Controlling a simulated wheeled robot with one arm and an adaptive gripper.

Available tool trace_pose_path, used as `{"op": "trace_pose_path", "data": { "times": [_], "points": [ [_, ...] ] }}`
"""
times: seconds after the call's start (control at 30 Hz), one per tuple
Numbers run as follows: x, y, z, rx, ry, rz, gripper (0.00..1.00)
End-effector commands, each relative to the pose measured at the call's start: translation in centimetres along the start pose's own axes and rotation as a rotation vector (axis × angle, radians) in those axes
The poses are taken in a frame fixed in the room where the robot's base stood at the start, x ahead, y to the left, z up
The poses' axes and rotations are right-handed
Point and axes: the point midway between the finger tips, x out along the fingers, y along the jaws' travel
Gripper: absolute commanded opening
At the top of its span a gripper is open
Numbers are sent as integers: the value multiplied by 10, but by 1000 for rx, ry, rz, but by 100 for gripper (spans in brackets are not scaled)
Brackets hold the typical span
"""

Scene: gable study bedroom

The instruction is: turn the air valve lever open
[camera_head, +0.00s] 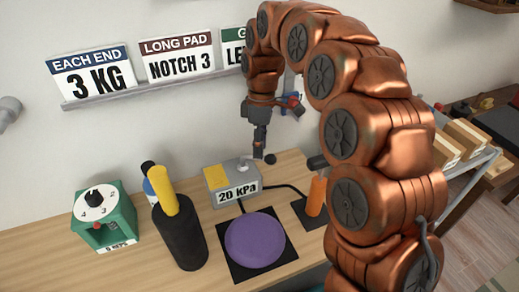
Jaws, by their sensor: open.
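A grey box (228,199) labelled "20 KPA", with a yellow patch on top, stands on the wooden table. A small pale fitting (246,165) is on its top right, and a dark round knob (270,158) shows just beyond it; these look like the air valve lever, though its angle is hard to tell. My gripper (259,150) points down just above and behind the fitting, close to the knob. It is open; whether it touches the lever I cannot tell.
A purple disc (255,240) lies on a black mat in front. An orange handle (316,196) stands upright to the right. A black cylinder with a yellow grip (164,190) and a green dial box (104,215) stand left. Signs (90,72) line a wall ledge.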

Motion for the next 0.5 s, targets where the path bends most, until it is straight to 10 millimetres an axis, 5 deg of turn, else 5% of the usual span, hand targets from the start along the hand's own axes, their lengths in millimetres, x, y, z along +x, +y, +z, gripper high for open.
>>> {"op": "trace_pose_path", "data": {
  "times": [0.5],
  "points": [
    [-53,0,0,0,1,1,40]
  ]
}}
